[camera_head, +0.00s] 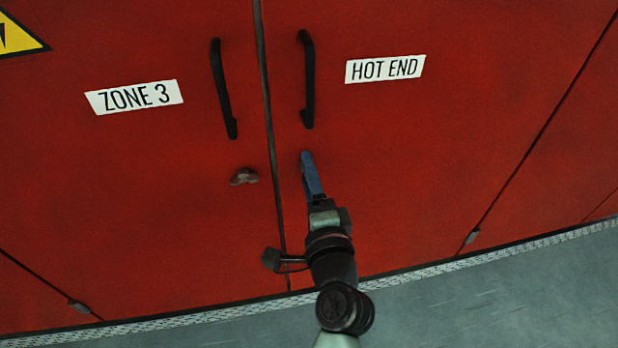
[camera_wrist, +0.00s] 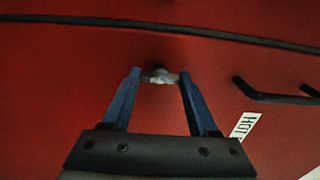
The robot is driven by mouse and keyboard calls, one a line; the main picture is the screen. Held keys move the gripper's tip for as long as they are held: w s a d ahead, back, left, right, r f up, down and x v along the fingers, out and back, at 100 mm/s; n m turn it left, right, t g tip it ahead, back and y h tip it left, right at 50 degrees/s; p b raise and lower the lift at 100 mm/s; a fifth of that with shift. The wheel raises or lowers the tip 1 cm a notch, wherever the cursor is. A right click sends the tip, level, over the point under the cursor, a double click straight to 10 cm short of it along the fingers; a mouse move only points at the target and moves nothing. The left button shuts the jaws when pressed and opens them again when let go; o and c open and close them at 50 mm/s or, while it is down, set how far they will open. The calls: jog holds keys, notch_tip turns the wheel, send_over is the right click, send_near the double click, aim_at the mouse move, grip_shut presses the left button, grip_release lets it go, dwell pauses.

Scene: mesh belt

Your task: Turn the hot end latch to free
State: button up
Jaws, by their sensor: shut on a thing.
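The hot end door (camera_head: 420,160) is red and carries a white "HOT END" label (camera_head: 385,69). Its latch (camera_wrist: 160,76) shows in the wrist view as a small pale, worn knob with a dark part behind it. My gripper (camera_wrist: 160,77) has its blue fingers on either side of the latch, shut on it. In the head view my gripper (camera_head: 308,160) is at the door below its black handle (camera_head: 307,80), and the fingers hide the latch. How far the latch is turned is hard to tell.
The Zone 3 door (camera_head: 130,200) is on the left, across a dark seam, with its own handle (camera_head: 223,90) and a small brownish latch (camera_head: 244,176). A yellow warning sign (camera_head: 18,36) is at top left. Grey floor (camera_head: 520,290) lies clear at the lower right.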

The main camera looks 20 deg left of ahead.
dwell(0.3)
jog(key=o, duration=1.4)
jog(key=shift+s+d, duration=0.1)
jog(key=b+v, duration=0.2)
jog(key=v, duration=1)
jog(key=shift+s+d+b, duration=0.15)
jog(key=shift+s+b, duration=0.1)
jog(key=shift+b, duration=0.1)
